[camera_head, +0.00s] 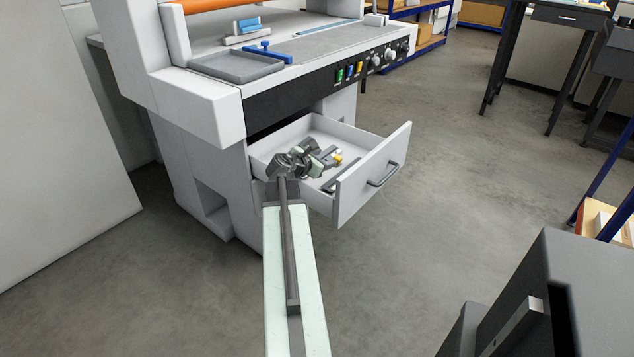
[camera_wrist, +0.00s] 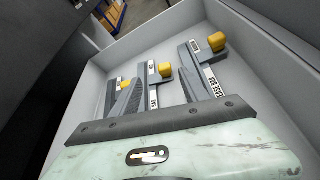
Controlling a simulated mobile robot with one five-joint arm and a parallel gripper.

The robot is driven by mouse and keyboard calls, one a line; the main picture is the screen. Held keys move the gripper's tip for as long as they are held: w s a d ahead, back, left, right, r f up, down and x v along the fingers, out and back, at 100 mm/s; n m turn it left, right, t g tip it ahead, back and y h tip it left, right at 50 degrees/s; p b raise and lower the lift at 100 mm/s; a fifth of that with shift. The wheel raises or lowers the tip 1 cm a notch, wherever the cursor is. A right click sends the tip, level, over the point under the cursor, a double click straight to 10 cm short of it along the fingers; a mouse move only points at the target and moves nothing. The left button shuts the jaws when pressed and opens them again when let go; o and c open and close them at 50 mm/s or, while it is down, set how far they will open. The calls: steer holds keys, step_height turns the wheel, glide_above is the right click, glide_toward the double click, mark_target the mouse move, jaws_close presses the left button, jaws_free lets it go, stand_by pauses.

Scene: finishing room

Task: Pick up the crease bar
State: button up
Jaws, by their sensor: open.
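The crease bar (camera_wrist: 213,82) appears to be the right one of the dark bars in the open drawer (camera_head: 351,137); its white label is partly readable. It has a yellow knob and lies on the drawer floor. My gripper (camera_head: 325,158) is over the drawer, and its dark ribbed fingers also show in the wrist view (camera_wrist: 161,80). The jaws are open, with nothing visibly held. The right finger is close beside the crease bar and the middle bar shows between the fingers. The bar's near end is hidden behind my gripper.
Two similar bars with yellow knobs, a middle bar (camera_wrist: 152,92) and a left bar (camera_wrist: 111,96), lie left of the crease bar. The drawer walls and handled front (camera_head: 372,180) enclose them. The machine's grey tray (camera_head: 237,67) is above. The floor in front is clear.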

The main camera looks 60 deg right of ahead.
mark_target(338, 157)
steer(key=shift+s+d+f, duration=0.15)
steer(key=shift+d+f, duration=0.05)
steer(key=shift+f, duration=0.5)
steer(key=shift+d+r, duration=0.1)
steer(key=b+x, duration=0.3)
steer(key=x, duration=0.5)
steer(key=shift+s, duration=0.1)
steer(key=shift+r, duration=0.1)
jaws_close()
